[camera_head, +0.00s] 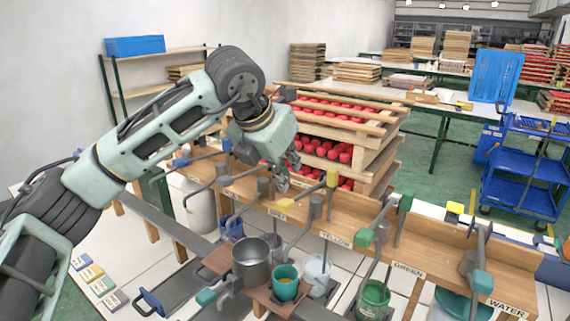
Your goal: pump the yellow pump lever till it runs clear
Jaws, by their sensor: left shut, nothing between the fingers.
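A teal cup (286,283) with yellowish liquid stands on a small wooden shelf in front of the bench. I cannot tell whether liquid runs from the spout. My right gripper is not in view.
A metal pot (252,262) stands beside the cup. Green-gripped (364,238) and other pump levers line the bench. Stacked wooden trays of red pieces (326,150) rise close behind my left gripper. A white bucket (318,275) and green bucket (374,298) are at the front.

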